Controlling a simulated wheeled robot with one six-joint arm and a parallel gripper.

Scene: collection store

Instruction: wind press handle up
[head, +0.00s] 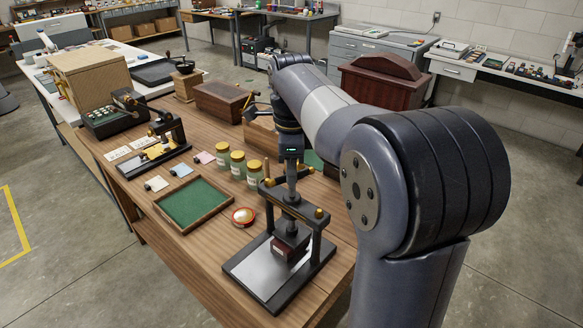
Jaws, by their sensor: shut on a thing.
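The press (319,240) stands near the front edge of the wooden table, with a dark frame and a bright metal base plate. Its handle (310,170) is a bar with brass ends at the top of the screw. My gripper (291,183) points down over the press from above and is shut on the handle near the screw's top. The fingertips are small and partly hidden here. A dark red block (290,243) is in the press under the screw, above the plate. I cannot tell whether the screw touches it.
A green-lined tray (166,209), a round red-rimmed tin (243,216) and several brass-lidded jars (238,164) stand left of the press. A wooden box (220,101) and a typewriter-like machine (112,117) are farther back.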

